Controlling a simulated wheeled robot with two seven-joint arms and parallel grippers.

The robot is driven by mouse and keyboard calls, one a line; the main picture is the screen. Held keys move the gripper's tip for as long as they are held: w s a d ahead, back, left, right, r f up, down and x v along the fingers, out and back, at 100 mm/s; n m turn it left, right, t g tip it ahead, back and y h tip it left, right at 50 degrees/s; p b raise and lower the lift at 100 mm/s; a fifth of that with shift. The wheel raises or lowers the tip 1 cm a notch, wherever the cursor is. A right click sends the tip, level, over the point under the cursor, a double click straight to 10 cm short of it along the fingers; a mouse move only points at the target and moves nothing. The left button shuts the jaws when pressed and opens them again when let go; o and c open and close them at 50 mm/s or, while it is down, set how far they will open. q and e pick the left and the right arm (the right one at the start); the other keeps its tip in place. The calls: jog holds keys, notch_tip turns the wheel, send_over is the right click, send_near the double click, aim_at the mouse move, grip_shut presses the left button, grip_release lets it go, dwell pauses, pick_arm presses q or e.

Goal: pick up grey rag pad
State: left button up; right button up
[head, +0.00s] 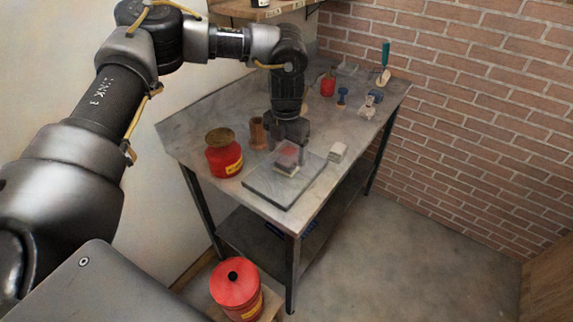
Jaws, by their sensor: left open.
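My left gripper (288,143) reaches down over the metal-topped bench (190,140) and is open. Just below it, on a flat grey slab (273,194), sits a small clear-sided block (288,158) with a reddish patch and a pale base. The gripper partly covers its top, and I cannot tell whether they touch. A small pale grey block (338,152), which looks like the folded rag pad, lies on the bench just right of the slab, apart from the gripper. My right gripper is out of view.
A red can (223,157) and a brown cup (257,132) stand left of the gripper. A red cup (328,85), a blue stamp (342,96) and a green-handled tool (385,65) stand farther back. A red lidded can (236,287) stands below the bench's front.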

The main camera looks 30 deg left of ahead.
aim_at(286, 161)
pick_arm(q)
notch_tip(286, 161, down, 5)
jog(key=shift+r+p, duration=0.2)
jog(key=shift+p, duration=0.3)
jog(key=c, duration=1.1)
jog(key=shift+c, duration=0.2)
